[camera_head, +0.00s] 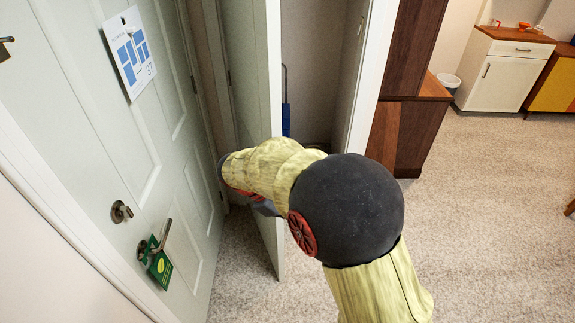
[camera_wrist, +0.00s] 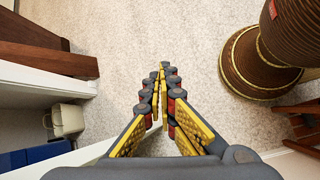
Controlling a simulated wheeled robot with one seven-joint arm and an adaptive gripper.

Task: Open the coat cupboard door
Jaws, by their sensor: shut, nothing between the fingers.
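The coat cupboard door (camera_head: 258,95) is a pale panel standing swung out from its frame in the head view. A gap to the right of its edge shows the cupboard's inside (camera_head: 310,90). My gripper (camera_head: 265,208) is low by this door, mostly hidden behind my own arm. In the wrist view, my gripper (camera_wrist: 160,72) has its fingertips together with nothing between them, above the carpet. I cannot tell whether it touches the door. The door's handle is not visible.
A pale door (camera_head: 150,150) with a calendar (camera_head: 129,52) and green hanger (camera_head: 160,268) stands at left. A wooden cabinet (camera_head: 405,125) stands right of the cupboard. A cream bin (camera_wrist: 66,120) and blue object (camera_wrist: 30,157) show at left in the wrist view.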

